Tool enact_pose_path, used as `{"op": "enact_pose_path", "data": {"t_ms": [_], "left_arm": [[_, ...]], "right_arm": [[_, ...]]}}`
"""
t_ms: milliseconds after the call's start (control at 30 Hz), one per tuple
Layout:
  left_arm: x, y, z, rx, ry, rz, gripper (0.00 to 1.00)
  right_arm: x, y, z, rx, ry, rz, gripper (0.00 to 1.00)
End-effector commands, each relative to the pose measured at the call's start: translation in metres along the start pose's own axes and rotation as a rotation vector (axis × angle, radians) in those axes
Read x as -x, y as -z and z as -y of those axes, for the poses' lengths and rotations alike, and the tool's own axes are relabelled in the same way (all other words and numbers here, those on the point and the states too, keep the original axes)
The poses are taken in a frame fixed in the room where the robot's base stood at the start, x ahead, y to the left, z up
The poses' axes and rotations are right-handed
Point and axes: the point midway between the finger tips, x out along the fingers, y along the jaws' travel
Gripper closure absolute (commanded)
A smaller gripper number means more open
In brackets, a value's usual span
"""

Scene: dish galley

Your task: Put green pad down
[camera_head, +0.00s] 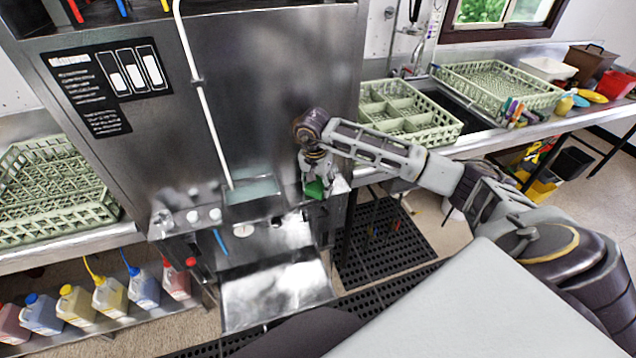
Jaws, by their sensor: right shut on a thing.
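A small green pad (314,189) shows at the tips of my right gripper (316,178). The gripper is shut on the pad and points down beside the right front edge of the steel dish machine. Part of the pad is hidden by the fingers. I cannot tell whether the pad touches any surface. My right arm reaches in from the right side of the view. My left gripper is not in view.
The dish machine (260,90) has a lowered shiny door (277,292). Green racks (400,115) stand on the right counter, another rack (50,200) on the left. Several bottles (110,297) line a low shelf. A black mat (385,245) lies on the floor.

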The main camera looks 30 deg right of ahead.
Motion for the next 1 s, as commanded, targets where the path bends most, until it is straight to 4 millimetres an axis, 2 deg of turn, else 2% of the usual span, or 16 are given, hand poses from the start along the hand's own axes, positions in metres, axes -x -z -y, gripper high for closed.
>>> {"op": "enact_pose_path", "data": {"t_ms": [667, 700, 833, 1000], "left_arm": [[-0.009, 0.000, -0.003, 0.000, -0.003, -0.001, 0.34], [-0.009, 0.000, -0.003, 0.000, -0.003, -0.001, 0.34], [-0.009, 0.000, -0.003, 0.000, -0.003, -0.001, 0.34], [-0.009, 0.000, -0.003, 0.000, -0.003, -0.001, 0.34]], "right_arm": [[-0.010, -0.001, -0.001, 0.000, -0.002, 0.001, 0.75], [-0.010, -0.002, -0.001, 0.000, -0.003, 0.001, 0.45], [-0.011, -0.002, -0.001, 0.001, -0.005, 0.002, 0.29], [-0.010, -0.002, -0.001, 0.001, -0.004, 0.002, 0.28]]}}
